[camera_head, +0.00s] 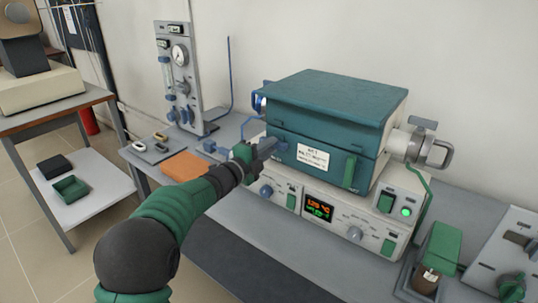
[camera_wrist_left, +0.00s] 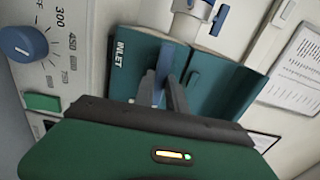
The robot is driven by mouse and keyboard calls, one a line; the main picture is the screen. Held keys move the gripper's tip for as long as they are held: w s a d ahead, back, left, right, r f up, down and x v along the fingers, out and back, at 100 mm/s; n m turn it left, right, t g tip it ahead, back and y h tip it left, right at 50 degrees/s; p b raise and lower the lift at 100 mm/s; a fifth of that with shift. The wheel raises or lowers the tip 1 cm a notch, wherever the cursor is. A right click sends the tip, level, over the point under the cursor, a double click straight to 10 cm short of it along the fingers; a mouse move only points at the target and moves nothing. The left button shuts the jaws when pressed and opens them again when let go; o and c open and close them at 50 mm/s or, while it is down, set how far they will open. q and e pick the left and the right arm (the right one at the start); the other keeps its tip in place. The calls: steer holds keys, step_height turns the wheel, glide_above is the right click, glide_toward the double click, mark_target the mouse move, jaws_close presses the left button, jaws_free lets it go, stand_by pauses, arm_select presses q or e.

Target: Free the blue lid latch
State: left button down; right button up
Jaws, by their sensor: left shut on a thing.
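The furnace (camera_head: 330,165) is a teal box on a pale control base, and its teal lid (camera_head: 340,95) lies shut on it. My left gripper (camera_head: 268,149) is at the left part of the furnace's front face. It is shut on the blue lid latch, a narrow blue piece (camera_wrist_left: 165,57) by the seam between body and lid in the left wrist view. The left gripper's fingers (camera_wrist_left: 167,92) close around its lower part and hide some of it. Whether the latch is still hooked cannot be told. My right gripper is in neither view.
A grey metal fitting with a handle (camera_head: 420,145) sticks out at the furnace's right side. A gauge panel (camera_head: 180,75) stands behind to the left. An orange pad (camera_head: 188,166) lies on the bench beside my left arm. A green-topped device (camera_head: 440,250) stands front right.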

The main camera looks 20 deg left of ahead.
arm_select(q)
steer(key=shift+d+f+m, duration=0.15)
steer(key=shift+f+m, duration=0.25)
steer(key=shift+f, duration=0.05)
steer(key=c, duration=1.4)
jaws_free()
steer(key=shift+r, duration=0.1)
steer(key=shift+o, duration=0.2)
steer(key=shift+r, duration=0.1)
steer(key=shift+s+r, duration=0.1)
steer(key=shift+s, duration=0.05)
steer(key=v, duration=1.6)
steer(key=shift+s+a+p, duration=0.2)
steer(key=shift+s+p, duration=0.1)
steer(key=shift+p, duration=0.15)
